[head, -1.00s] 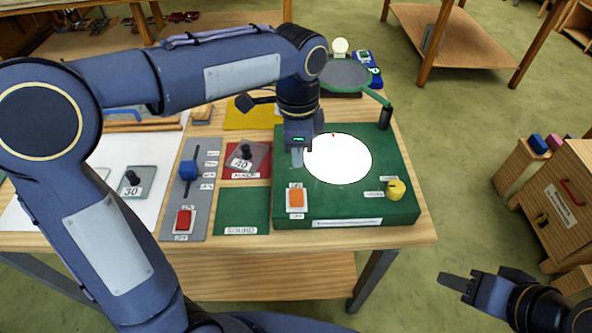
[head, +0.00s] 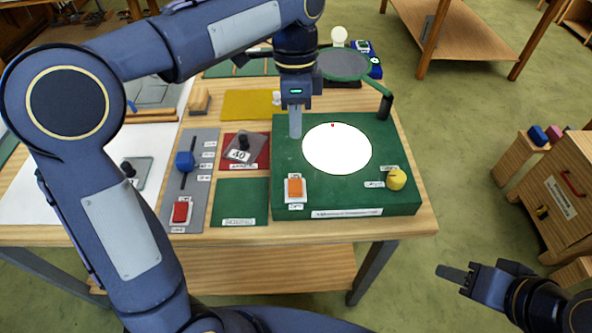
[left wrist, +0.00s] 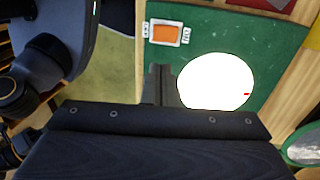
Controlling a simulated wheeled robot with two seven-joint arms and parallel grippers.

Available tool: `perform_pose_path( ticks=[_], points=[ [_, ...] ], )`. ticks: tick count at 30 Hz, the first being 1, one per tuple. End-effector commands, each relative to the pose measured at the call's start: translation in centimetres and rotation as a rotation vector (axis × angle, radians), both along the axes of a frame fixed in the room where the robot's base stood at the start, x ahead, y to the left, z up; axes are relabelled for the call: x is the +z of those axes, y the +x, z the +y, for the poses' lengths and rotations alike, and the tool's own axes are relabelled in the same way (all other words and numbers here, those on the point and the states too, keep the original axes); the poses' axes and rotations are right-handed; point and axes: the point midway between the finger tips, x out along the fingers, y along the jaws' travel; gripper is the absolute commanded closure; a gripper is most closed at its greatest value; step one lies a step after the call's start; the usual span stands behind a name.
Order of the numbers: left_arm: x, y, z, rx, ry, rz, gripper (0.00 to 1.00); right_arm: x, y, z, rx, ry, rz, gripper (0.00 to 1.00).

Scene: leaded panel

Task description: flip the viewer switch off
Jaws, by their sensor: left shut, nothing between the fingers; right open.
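The viewer is a green box (head: 345,197) on the table, with a round white lit disc (head: 337,148) on top. Its orange rocker switch (head: 295,187) sits on a pale plate at the front left corner, with small labels above and below it. In the left wrist view the switch (left wrist: 167,34) lies near the top, beside the bright disc (left wrist: 215,82). My left gripper (head: 295,134) points down, shut and empty, above the box behind the switch and left of the disc. My right gripper (head: 456,280) is open and empty, off the table at the lower right.
A yellow knob (head: 396,179) is at the box's front right. A round magnifier (head: 343,64) on a green arm stands behind.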

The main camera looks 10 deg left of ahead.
Motion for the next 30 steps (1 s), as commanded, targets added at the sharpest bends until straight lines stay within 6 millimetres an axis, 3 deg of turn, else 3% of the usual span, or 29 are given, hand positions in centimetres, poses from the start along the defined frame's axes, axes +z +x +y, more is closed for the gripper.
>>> perform_pose_path(
  ticks=[8, 13, 30],
  points=[
    [0.0, 0.0, 0.0, -0.001, 0.0, 0.001, 1.0, 0.1, 0.0, 0.0, 0.0, 0.0, 0.0, 0.56],
    [-1.2, -0.3, -0.1, 0.0, 0.0, 0.002, 1.0, 0.0, 0.0, 0.0, 0.0, 0.0, 0.0, 0.56],
    [-11.9, -2.4, -0.6, 0.0, 0.001, 0.004, 1.0, 0.3, 0.0, 0.0, 0.0, 0.0, 0.0, 0.56]
  ],
)
